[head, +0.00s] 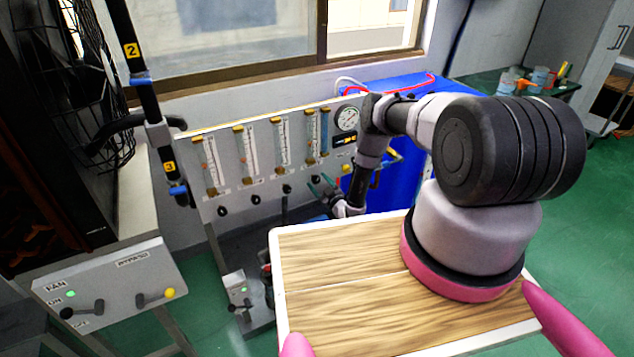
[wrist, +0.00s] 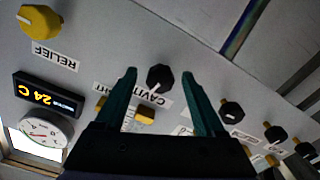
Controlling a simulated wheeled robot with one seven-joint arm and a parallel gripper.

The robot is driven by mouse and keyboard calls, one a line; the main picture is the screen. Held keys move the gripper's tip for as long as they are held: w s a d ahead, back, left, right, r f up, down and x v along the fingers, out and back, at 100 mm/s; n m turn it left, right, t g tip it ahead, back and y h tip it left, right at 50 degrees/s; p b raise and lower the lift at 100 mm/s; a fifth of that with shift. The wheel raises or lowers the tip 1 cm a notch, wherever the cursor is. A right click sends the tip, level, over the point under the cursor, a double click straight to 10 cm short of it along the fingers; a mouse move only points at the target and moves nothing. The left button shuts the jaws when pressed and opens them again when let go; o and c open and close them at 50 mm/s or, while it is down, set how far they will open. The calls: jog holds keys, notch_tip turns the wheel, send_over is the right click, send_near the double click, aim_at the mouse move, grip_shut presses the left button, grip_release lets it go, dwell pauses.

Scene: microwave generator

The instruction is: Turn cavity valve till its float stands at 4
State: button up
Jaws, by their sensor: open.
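The cavity valve knob (wrist: 160,77), black with a white pointer line, is on the grey panel (wrist: 95,45). Its "CAVITY" label (wrist: 152,92) shows upside down in the wrist view. My gripper (wrist: 159,88) is open, with one teal finger on either side of the knob; I cannot tell whether they touch it. In the head view my gripper (head: 324,186) is at the panel's lower right and hides this knob.
Several black knobs (head: 255,199) run left along the panel below more flow tubes (head: 247,152). A yellow relief knob (wrist: 40,20), a temperature display (wrist: 48,95) and a round gauge (head: 347,119) are close by. A blue cabinet (head: 372,195) stands right of the panel.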

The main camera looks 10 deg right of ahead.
jog(key=v, duration=0.9)
jog(key=shift+s, duration=0.25)
jog(key=shift+d+r, duration=0.1)
